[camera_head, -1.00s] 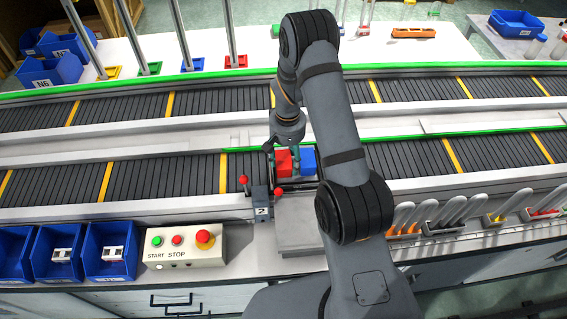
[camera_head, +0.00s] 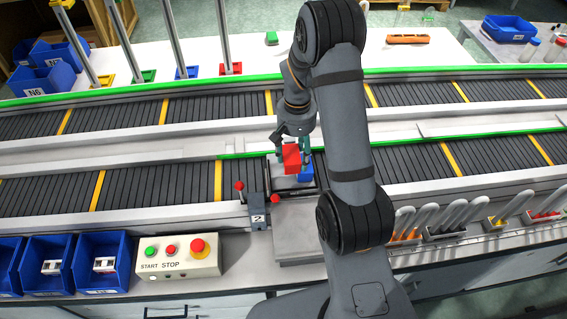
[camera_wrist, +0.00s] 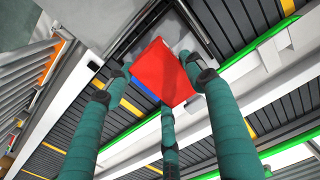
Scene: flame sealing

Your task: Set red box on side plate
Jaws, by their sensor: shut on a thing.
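The red box (camera_head: 291,158) is in my gripper (camera_head: 292,146), above the carrier on the near conveyor. In the wrist view the red box (camera_wrist: 160,72) sits between the green fingers of my gripper (camera_wrist: 165,84), which are shut on it. A blue box (camera_head: 306,174) stands on the carrier, just right of and below the red box, partly hidden by it. In the wrist view only a thin strip of the blue box (camera_wrist: 143,93) shows. The side plate (camera_head: 297,240) is a bare grey plate in front of the conveyor, partly hidden by my arm.
A post marked 2 (camera_head: 258,212) and red-knobbed levers (camera_head: 239,186) stand left of the carrier. The button box (camera_head: 178,258) and blue bins (camera_head: 103,262) are farther left. Racks with upright tools (camera_head: 445,230) stand right of the plate.

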